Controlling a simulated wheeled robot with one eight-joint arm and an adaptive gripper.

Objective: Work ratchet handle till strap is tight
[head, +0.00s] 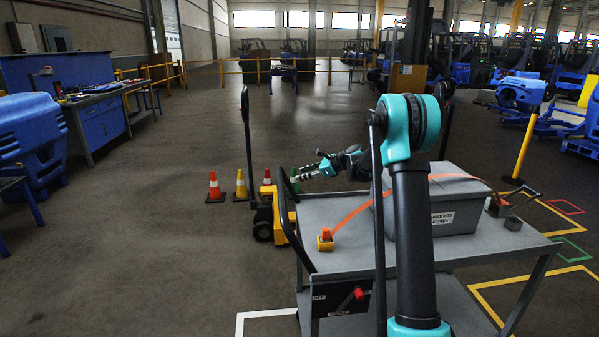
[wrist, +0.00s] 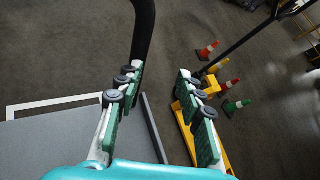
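An orange strap (head: 350,214) runs from a small yellow and orange block (head: 325,241) on the cart top up over a grey lidded box (head: 437,215). At the box's right side is a dark metal piece with a lever (head: 520,202), which looks like the ratchet handle; its details are too small to tell. I cannot tell how tight the strap is. My gripper (head: 307,173) is beyond the cart's left part, above and apart from the strap, far from the lever. In the wrist view my gripper (wrist: 158,72) has its fingers apart with nothing between them. No strap or ratchet shows there.
The grey cart (head: 340,262) has a black push handle (head: 290,225), also close by my left finger in the wrist view (wrist: 144,28). A yellow pallet jack (head: 264,218) and several cones (head: 215,187) stand behind. Open floor lies left.

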